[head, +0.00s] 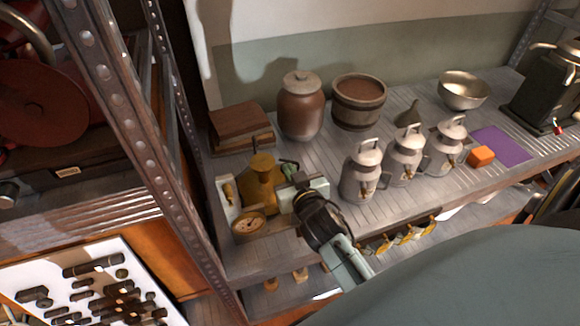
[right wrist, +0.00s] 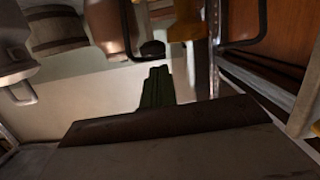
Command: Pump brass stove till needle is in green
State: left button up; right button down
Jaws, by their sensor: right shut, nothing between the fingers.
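The brass stove (head: 259,190) stands near the left end of the shelf, with a round pale-faced gauge (head: 249,224) at its front. The gauge's needle and any green zone are too small to read. A small brass piece (head: 228,191) sits on a pale upright plate left of the stove. My right gripper (head: 289,168) is shut and empty, with its green fingers close to the stove's right side; contact cannot be told. The shut fingers also show in the right wrist view (right wrist: 157,87). My left gripper is not in view.
Several grey canisters with taps, including one (head: 361,178), stand right of my gripper. A brown lidded jar (head: 301,108), a wooden tub (head: 358,103) and brown books (head: 240,127) are behind. A perforated metal post (head: 150,140) rises at left.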

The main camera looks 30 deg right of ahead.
jog(key=v, duration=0.8)
jog(key=shift+s, duration=0.3)
dwell(0.5)
